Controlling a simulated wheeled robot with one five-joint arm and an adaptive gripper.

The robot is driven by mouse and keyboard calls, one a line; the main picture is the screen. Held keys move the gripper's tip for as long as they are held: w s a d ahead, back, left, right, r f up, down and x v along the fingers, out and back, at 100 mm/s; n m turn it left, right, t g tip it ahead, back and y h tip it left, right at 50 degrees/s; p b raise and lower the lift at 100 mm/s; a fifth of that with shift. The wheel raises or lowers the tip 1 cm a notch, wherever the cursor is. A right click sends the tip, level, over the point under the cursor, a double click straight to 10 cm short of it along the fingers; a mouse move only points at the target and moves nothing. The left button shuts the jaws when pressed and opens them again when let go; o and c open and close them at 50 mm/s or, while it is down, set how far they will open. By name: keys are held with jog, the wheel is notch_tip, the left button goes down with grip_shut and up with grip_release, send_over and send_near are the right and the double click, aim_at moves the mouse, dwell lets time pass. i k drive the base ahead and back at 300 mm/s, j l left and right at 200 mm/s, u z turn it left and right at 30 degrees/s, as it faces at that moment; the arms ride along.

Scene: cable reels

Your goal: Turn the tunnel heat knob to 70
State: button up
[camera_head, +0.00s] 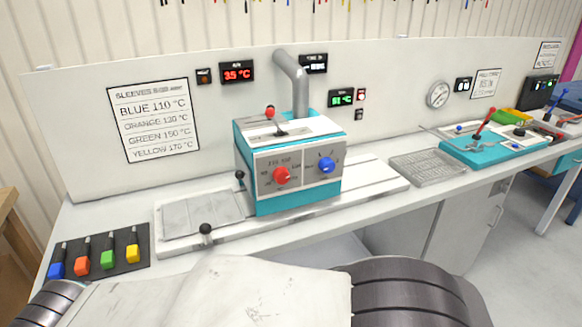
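A teal and white machine (290,165) stands on the bench, joined to a grey pipe (294,80) at the back. Its front plate has a red knob (281,175) on the left and a blue knob (326,165) on the right. Small scale marks surround both knobs, but I cannot read which is the tunnel heat knob or where either points. A green display (342,98) behind the machine seems to read 61 °C. My gripper is not in view; parts of my arm show along the bottom edge.
A flat metal bed (200,214) with black-ball levers (206,229) lies left of the machine. Coloured blocks (107,259) sit at front left. A wire rack (427,167) and a teal tray (480,150) with a red lever stand right. A sleeve temperature sign (155,120) hangs behind.

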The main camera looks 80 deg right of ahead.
aim_at(281, 175)
jog(key=z, duration=2.9)
